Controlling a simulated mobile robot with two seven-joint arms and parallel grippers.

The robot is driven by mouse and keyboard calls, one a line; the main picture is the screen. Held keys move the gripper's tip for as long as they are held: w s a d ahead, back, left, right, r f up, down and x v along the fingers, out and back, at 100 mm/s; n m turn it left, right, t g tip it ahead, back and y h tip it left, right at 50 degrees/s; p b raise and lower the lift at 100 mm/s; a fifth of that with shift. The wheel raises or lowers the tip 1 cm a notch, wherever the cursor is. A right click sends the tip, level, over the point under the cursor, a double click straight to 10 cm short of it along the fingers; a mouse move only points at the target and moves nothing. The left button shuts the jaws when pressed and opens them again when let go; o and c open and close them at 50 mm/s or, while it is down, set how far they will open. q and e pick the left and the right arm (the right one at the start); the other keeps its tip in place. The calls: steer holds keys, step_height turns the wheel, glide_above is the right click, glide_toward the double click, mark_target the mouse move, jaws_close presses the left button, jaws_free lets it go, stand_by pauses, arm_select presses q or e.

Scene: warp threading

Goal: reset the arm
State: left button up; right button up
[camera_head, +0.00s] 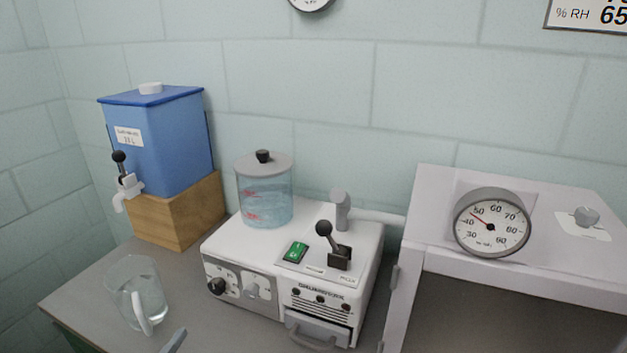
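A small grey-blue slanted tip (174,341) shows at the bottom edge, just right of a clear jug (138,290). It may be a fingertip of my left gripper, but the rest is cut off, so I cannot tell whether it is open or shut. The tip looks apart from the jug. The jug stands on the grey counter, holds some clear water, and its pale handle faces me. My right gripper is not in view.
A blue water tank (158,140) with a tap stands on a wooden block (180,212). A white machine (225,246) with a black lever (331,240) and a clear lidded tank (265,192) stands mid-counter. A white cabinet (430,205) with a dial gauge (491,222) is at right.

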arm_select(q)
steer(key=n+g+y, duration=0.1)
steer(key=n, duration=0.1)
steer(key=a+f+n+g+y, duration=0.1)
steer(key=n, duration=0.1)
steer(key=s+f+n+g+y, duration=0.1)
steer(key=n+y, duration=0.1)
steer(key=shift+a, duration=0.35)
steer(key=s+d+f+n+g+h, duration=0.1)
steer(key=s+d+f+n+g, duration=0.1)
steer(key=s+d+n+g, duration=0.4)
steer(key=s+d+f+n+g+h, duration=0.1)
steer(key=s+d+f+g, duration=0.2)
steer(key=s, duration=0.5)
steer(key=s+a+f+g, duration=0.1)
steer(key=s+f, duration=0.1)
steer(key=f, duration=1)
steer(key=s+f+g, duration=0.2)
steer(key=f, duration=0.9)
steer(key=s+a+f, duration=0.2)
steer(key=s+f, duration=1.1)
steer(key=s, duration=0.1)
steer(key=shift+s+a+g, duration=0.2)
steer(key=shift+a+g, duration=0.2)
